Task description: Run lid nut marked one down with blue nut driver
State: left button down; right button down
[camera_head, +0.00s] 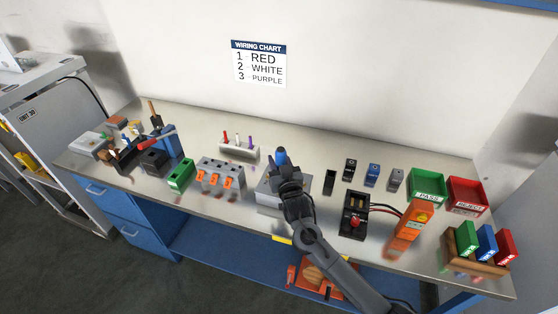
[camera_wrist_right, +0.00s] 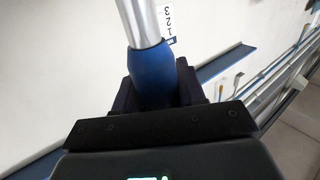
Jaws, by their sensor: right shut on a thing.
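My right gripper (camera_head: 288,174) is shut on the blue nut driver (camera_head: 281,156), which sits above a grey box (camera_head: 268,195) in the middle of the bench. In the right wrist view the nut driver's blue handle (camera_wrist_right: 153,75) is between the dark fingers, with its silver shaft running to the top edge. My gripper and arm cover much of the grey box. The lid nuts and their marks cannot be made out, nor whether the driver touches one. My left gripper is not in view.
Left of the box stand a grey block with orange levers (camera_head: 220,178) and a white rack (camera_head: 238,148) of small drivers. To the right are a black fixture (camera_head: 354,215), an orange meter (camera_head: 410,228), a green PASS bin (camera_head: 426,184) and a red bin (camera_head: 466,194).

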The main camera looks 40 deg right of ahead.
jog(key=shift+r, duration=0.1)
dwell(0.7)
jog(key=shift+p, duration=0.3)
dwell(0.3)
dwell(0.4)
dwell(0.5)
jog(key=shift+f, duration=0.4)
jog(key=shift+f, duration=0.2)
dwell(0.7)
jog(key=shift+f, duration=0.15)
dwell(0.5)
jog(key=shift+p, duration=0.35)
dwell(0.6)
dwell(0.5)
